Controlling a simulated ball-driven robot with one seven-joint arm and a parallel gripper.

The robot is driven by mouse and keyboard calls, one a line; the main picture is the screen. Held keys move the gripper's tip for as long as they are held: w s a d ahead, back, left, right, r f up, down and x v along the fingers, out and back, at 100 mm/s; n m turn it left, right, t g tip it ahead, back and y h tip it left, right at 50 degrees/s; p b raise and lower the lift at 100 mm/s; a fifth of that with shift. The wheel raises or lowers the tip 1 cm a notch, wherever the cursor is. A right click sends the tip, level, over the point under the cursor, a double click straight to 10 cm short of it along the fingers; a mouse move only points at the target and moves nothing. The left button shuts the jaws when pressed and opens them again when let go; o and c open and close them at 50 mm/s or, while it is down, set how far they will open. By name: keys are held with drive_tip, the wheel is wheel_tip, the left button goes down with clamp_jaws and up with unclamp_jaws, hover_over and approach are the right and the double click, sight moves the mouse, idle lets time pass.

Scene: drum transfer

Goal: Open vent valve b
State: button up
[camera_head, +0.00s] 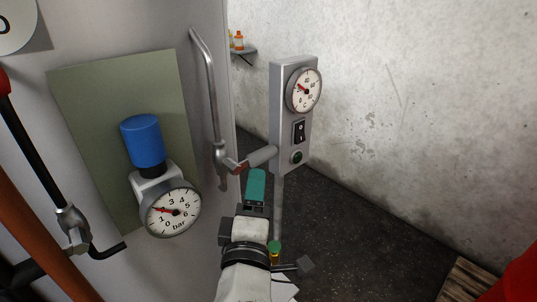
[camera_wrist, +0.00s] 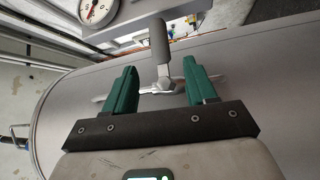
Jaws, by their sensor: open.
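A valve with a grey lever handle (camera_head: 262,156) sits at the lower end of a bent metal pipe (camera_head: 211,90) beside the grey tank. I cannot read a label for it. The handle sticks out to the right, in front of the gauge post. My gripper (camera_head: 256,174) is just below the handle, with its green fingers pointing up. In the wrist view the fingers of my gripper (camera_wrist: 160,68) are open, with the grey handle (camera_wrist: 159,40) standing upright between and beyond their tips. The fingers look apart from it.
A gauge post (camera_head: 290,120) with a switch and green button stands behind the handle. Dark floor (camera_head: 350,235) lies open at right, with a pallet (camera_head: 466,282) in the corner.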

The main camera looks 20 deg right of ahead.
sight(259, 164)
drive_tip(key=p+x, duration=0.1)
drive_tip(key=x, duration=0.9)
drive_tip(key=shift+d, duration=0.1)
clamp_jaws()
idle(0.3)
